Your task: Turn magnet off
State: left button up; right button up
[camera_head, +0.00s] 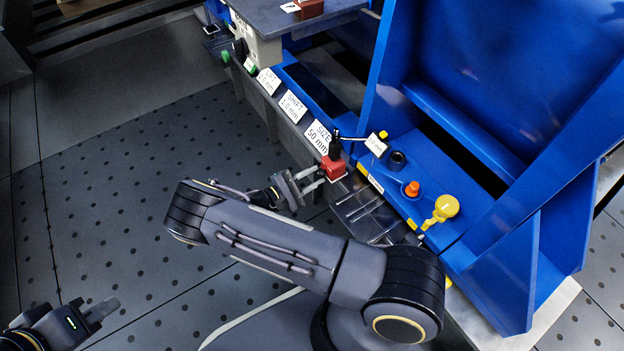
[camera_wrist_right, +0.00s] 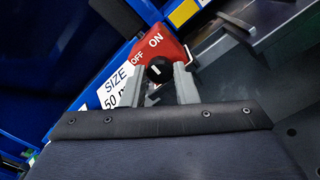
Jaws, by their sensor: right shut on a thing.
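The magnet switch is a red box (camera_head: 334,168) on the front edge of the blue fixture. In the right wrist view its red plate (camera_wrist_right: 150,48) reads OFF on the left and ON on the right, with a black knob (camera_wrist_right: 159,70) bearing a small white mark below. My right gripper (camera_head: 319,177) is at the red box. Its two grey fingers (camera_wrist_right: 159,82) sit on either side of the knob and are shut on it. My left gripper (camera_head: 108,309) is at the lower left, far from the switch; its finger gap is unclear.
White labels, such as SIZE 50 mm (camera_head: 318,138), line the fixture edge left of the switch. A black-handled lever (camera_head: 335,143) stands just behind the box. The perforated floor (camera_head: 110,220) is clear.

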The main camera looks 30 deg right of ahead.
jog(key=m+b, duration=0.2)
jog(key=m, duration=0.4)
jog(key=shift+m, duration=0.3)
dwell(0.4)
jog(key=o, duration=1)
jog(key=a+p, duration=0.1)
jog(key=a, duration=0.6)
jog(key=shift+s+a, duration=0.35)
jog(key=shift+a, duration=0.05)
